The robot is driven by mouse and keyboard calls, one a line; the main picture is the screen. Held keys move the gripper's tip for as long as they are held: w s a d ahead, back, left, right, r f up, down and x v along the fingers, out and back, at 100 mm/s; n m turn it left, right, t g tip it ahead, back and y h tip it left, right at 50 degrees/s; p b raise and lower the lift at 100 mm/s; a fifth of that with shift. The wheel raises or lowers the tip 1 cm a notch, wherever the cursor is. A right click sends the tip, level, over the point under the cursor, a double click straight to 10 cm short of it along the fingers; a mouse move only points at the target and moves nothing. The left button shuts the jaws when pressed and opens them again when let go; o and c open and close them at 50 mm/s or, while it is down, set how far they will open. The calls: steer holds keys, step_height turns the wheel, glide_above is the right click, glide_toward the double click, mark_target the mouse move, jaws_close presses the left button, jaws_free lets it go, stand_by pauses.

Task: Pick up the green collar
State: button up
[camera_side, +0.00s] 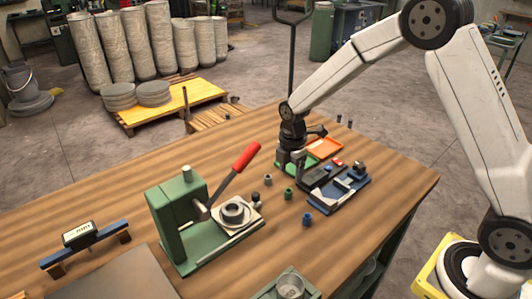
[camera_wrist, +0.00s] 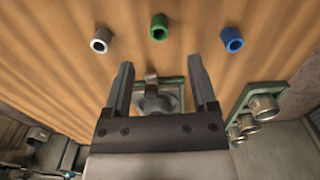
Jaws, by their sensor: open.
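The green collar (camera_side: 289,193) stands on the wooden table, between a grey collar (camera_side: 268,180) and a blue collar (camera_side: 307,219). In the wrist view the green collar (camera_wrist: 159,28) is beyond the fingertips, roughly centred between them. There the grey collar (camera_wrist: 102,40) is to its left and the blue collar (camera_wrist: 232,39) to its right. My gripper (camera_side: 291,173) is above the table, behind the green collar in the side view. In the wrist view my gripper (camera_wrist: 160,63) has its two fingers wide apart, with no collar between them.
A green press (camera_side: 176,225) with a red handle (camera_side: 246,157) stands left of the collars. A dark blue tray (camera_side: 340,199) with parts is to their right, an orange tray (camera_side: 324,147) behind. A green holder (camera_wrist: 240,100) with metal cups is right in the wrist view.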

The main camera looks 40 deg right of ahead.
mark_target(288, 190)
steer(key=shift+f, duration=1.3)
steer(key=shift+f, duration=2.6)
jaws_close()
